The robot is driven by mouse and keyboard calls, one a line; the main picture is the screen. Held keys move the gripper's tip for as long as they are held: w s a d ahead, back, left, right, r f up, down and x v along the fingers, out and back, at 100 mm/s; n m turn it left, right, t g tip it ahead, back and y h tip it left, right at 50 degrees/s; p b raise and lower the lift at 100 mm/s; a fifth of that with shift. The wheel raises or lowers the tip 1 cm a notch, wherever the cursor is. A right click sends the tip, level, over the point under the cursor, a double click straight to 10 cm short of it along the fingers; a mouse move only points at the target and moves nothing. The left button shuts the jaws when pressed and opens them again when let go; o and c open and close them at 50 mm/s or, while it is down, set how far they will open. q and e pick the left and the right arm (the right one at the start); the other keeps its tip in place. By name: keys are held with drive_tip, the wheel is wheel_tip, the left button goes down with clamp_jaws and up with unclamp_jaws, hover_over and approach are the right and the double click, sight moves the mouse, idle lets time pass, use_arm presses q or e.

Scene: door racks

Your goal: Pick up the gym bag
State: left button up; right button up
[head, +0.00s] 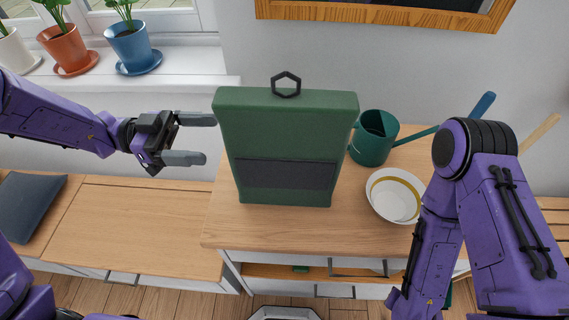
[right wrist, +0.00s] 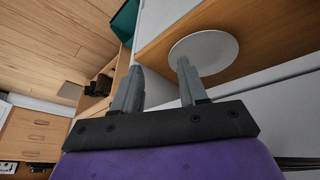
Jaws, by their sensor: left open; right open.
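The gym bag is most likely the upright green bag (head: 285,125), with a dark front pocket and a dark loop (head: 286,84) on top. It stands on the wooden top of the cabinet (head: 225,222) against the wall side. My left gripper (head: 208,139) is open and empty, just left of the bag, with its fingers pointing at the bag's side. No contact is clear. My right gripper (right wrist: 157,80) is open and empty in the right wrist view, low near a shelf. In the head view its fingers are not visible.
A green watering can (head: 372,140) and a white bowl (head: 395,196) stand right of the bag. Potted plants (head: 130,45) line the windowsill. A lower bench (head: 130,230) with a dark cushion (head: 32,207) lies left. A white plate-like disc (right wrist: 205,52) is near my right gripper.

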sight(255, 149)
use_arm(q)
drive_tip(key=d+f, duration=0.1)
drive_tip(key=d, duration=0.2)
drive_tip(key=d+p, duration=0.1)
drive_tip(key=d, duration=0.3)
drive_tip(key=d+f+p, duration=0.1)
drive_tip(key=d, duration=0.2)
drive_tip(key=shift+s+d+f, duration=0.1)
drive_tip(key=shift+d+f, duration=0.15)
drive_tip(key=shift+f, duration=0.05)
drive_tip(key=shift+d, duration=0.25)
drive_tip(key=shift+a, duration=0.15)
drive_tip(key=c, duration=1.3)
use_arm(e)
drive_tip(key=shift+w+d+r, duration=0.1)
drive_tip(key=shift+r, duration=0.5)
use_arm(q)
drive_tip(key=shift+r, duration=0.1)
